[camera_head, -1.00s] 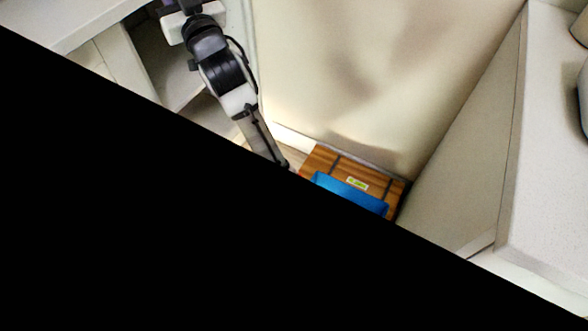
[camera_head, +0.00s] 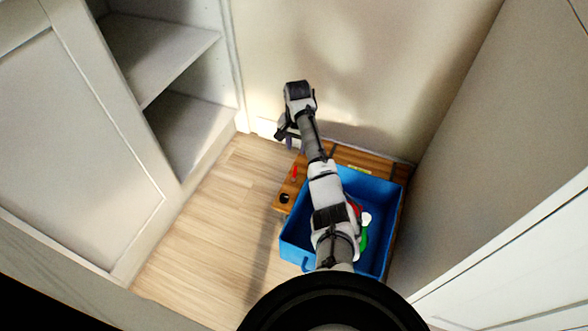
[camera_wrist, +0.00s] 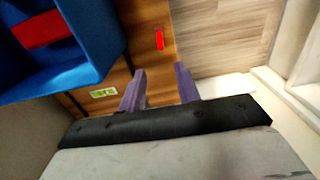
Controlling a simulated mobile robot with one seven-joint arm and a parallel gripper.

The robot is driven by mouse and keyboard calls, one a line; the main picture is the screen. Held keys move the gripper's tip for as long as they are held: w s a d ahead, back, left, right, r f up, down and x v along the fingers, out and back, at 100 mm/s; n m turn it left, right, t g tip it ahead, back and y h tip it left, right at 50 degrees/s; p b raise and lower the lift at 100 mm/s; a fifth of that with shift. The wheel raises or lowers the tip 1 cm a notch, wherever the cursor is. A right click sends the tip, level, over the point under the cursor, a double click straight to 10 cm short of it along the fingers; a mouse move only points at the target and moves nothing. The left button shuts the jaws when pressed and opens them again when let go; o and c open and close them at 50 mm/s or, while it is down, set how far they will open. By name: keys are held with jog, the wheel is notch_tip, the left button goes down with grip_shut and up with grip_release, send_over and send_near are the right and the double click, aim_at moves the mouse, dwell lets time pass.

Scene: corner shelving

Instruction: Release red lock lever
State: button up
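The red lock lever (camera_head: 294,172) stands on the left part of a wooden base (camera_head: 284,197) on the floor. In the wrist view the red lever (camera_wrist: 159,40) lies beyond my fingertips, nearly in line with the space between them. My gripper (camera_wrist: 160,80) is open, its two purple fingers apart with nothing between them. In the head view my gripper (camera_head: 288,140) is above the back left of the base, close to the wall and partly hidden by my wrist. The lever is apart from the fingers.
A blue bin (camera_head: 292,238) sits on the base, with red, white and green things inside, partly hidden by my arm. A black round spot (camera_head: 284,198) is near the lever. Open shelves (camera_head: 185,120) stand left, a panel right. The floor (camera_head: 215,225) left is clear.

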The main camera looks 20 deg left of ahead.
aim_at(296, 166)
notch_tip(296, 166, down, 12)
jog(key=b, duration=0.4)
jog(key=shift+a+r, duration=0.1)
grip_shut()
